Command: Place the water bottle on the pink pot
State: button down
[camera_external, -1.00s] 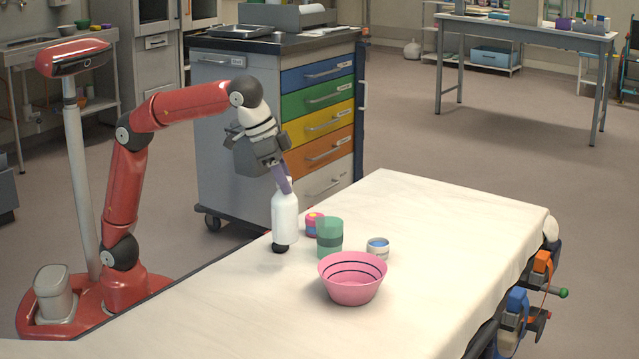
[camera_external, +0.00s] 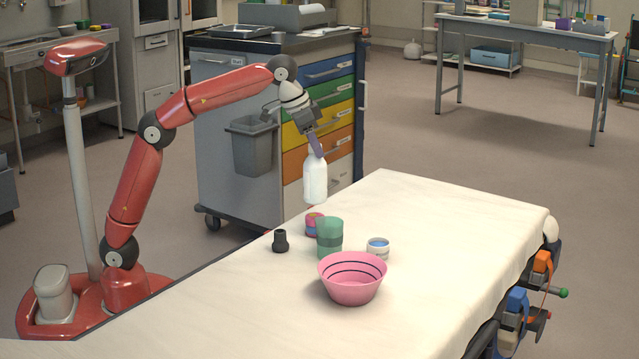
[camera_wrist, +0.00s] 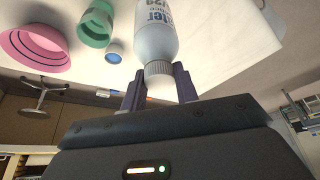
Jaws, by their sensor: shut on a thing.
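A white water bottle (camera_external: 315,178) is held upright in my gripper (camera_external: 315,143), above the far side of the covered stretcher. The gripper is shut on its cap end, and the bottle hangs clear of the surface. In the wrist view the bottle (camera_wrist: 157,35) and its ridged grey cap sit between the two purple fingers of my gripper (camera_wrist: 158,82). The pink pot (camera_external: 352,288), a bowl with dark rings inside, stands on the stretcher nearer the camera, to the right of the bottle. It looks empty. It also shows in the wrist view (camera_wrist: 35,47).
A green cup (camera_external: 329,240), a pink and yellow round item (camera_external: 313,224), a small white and blue container (camera_external: 378,249) and a small black object (camera_external: 281,241) stand near the pot. The stretcher (camera_external: 440,240) is bare to the right. A drawer cart (camera_external: 235,180) stands behind.

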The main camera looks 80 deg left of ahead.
aim_at(315, 173)
jog(key=shift+f+b, duration=0.6)
jog(key=shift+f, duration=1.5)
jog(key=c, duration=1.1)
grip_release()
jog(key=shift+f, duration=0.1)
jog(key=shift+o, duration=0.2)
